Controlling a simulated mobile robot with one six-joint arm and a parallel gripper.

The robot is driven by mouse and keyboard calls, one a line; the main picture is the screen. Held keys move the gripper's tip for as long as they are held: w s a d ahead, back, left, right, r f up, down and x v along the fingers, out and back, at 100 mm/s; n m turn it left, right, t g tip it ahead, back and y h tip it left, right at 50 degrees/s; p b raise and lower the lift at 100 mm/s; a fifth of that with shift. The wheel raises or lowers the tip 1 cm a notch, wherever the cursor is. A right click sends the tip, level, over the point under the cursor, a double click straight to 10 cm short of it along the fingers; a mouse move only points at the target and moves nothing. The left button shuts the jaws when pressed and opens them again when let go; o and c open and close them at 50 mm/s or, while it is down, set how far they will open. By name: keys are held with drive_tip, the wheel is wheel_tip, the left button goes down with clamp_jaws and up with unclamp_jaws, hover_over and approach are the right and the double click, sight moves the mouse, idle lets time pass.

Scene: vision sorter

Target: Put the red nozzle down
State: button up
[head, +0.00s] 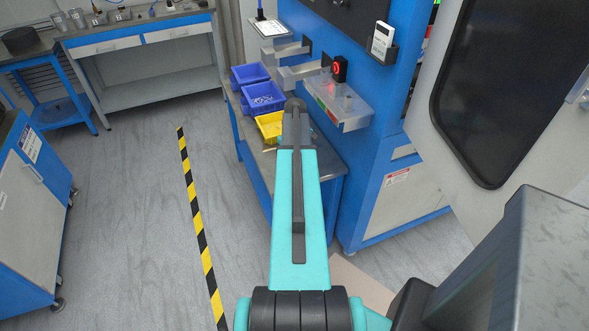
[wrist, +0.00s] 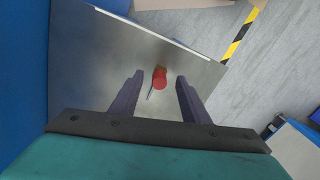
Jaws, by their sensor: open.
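The red nozzle (wrist: 160,75) rests on the grey metal table top (wrist: 90,60) in the wrist view, with its thin metal tip pointing toward my gripper. My gripper (wrist: 156,80) is open, with one dark finger on each side of the nozzle and a gap between each finger and it. How high the fingers are above the table is hard to tell. In the head view my turquoise arm reaches over the table and hides the nozzle and the fingers.
A yellow bin (head: 269,126) and blue bins (head: 262,98) with small parts stand at the table's back. A blue machine (head: 385,190) with a clear shelf (head: 338,104) and a red-lit sensor (head: 340,69) stands to the right. Yellow-black tape (head: 197,220) marks the open floor at left.

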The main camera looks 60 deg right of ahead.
drive_tip(key=shift+f+p, duration=0.45)
drive_tip(key=shift+f, duration=1.3)
clamp_jaws()
